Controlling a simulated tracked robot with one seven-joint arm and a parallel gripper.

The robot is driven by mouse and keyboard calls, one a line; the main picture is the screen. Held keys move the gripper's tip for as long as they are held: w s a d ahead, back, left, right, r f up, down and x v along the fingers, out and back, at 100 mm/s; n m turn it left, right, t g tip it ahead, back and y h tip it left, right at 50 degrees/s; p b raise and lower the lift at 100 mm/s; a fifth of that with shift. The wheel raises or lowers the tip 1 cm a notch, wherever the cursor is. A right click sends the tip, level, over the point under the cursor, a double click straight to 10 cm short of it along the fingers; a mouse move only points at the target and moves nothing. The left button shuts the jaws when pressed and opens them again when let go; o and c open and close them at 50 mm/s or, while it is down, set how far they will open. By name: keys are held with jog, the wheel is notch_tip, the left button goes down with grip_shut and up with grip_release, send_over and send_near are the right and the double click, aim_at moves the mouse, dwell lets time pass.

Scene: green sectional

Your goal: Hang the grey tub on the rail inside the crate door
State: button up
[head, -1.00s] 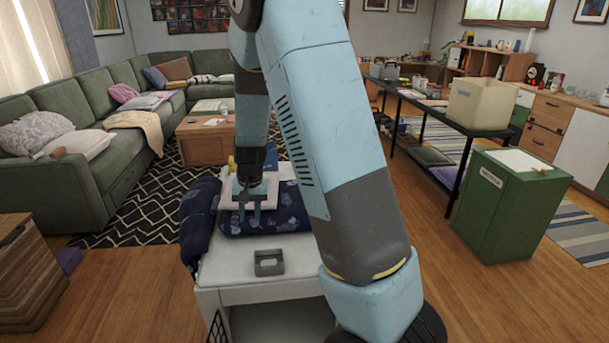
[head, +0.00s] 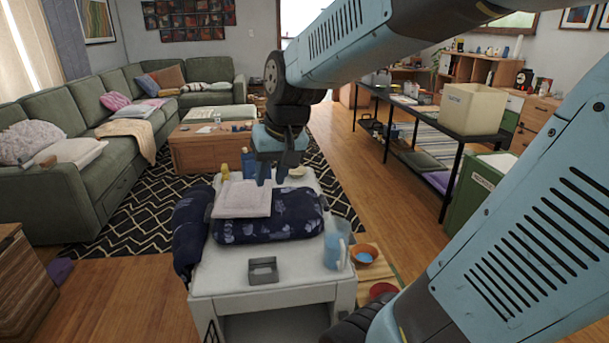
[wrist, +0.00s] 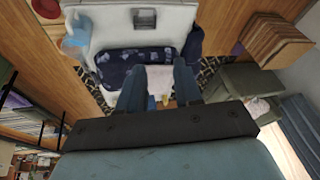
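The small grey tub (head: 263,273) sits upright on the near part of the white crate's top (head: 228,279). It also shows at the top of the wrist view (wrist: 144,18). A dark opening shows in the crate's front, with a black mesh piece (head: 214,328) at its lower left. I cannot make out the door's inner side or the rail. My gripper (head: 273,176) is up in the air over the far part of the crate, beyond the tub and apart from it. Its two fingers are spread with nothing between them, as the wrist view (wrist: 159,85) also shows.
A navy patterned cushion (head: 275,226) and a folded pale cloth (head: 240,200) lie on the crate behind the tub. A blue jug (head: 336,245) stands at its right edge. An orange bowl (head: 364,254) is beyond. A black table (head: 442,170) stands at right, a green sofa (head: 55,202) at left.

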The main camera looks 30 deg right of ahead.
jog(key=s+d+r+t+h, duration=0.1)
jog(key=s+d+r, duration=0.1)
jog(key=s, duration=0.8)
jog(key=shift+d+r+n+t, duration=0.15)
jog(key=shift+r+n+t, duration=0.15)
jog(key=shift+r, duration=0.5)
dwell(0.5)
